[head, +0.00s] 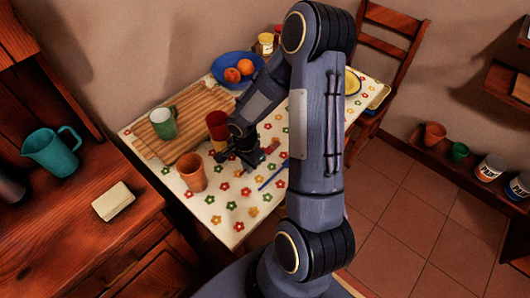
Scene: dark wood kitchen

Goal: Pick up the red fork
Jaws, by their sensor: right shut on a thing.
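My right arm reaches across the table from the front, and my right gripper (246,163) is low over the flowered tabletop. It is shut on the red fork (271,148), of which only a small red part shows beside the fingers. The rest of the fork is hidden by the gripper, and I cannot tell whether it touches the table. My left gripper is out of view.
A red cup (216,127) and an orange-brown cup (192,172) stand close left of the gripper. A blue utensil (272,176) lies to its right. A green mug (163,123) is on the cutting board (200,101). A blue bowl (226,62) holds oranges behind.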

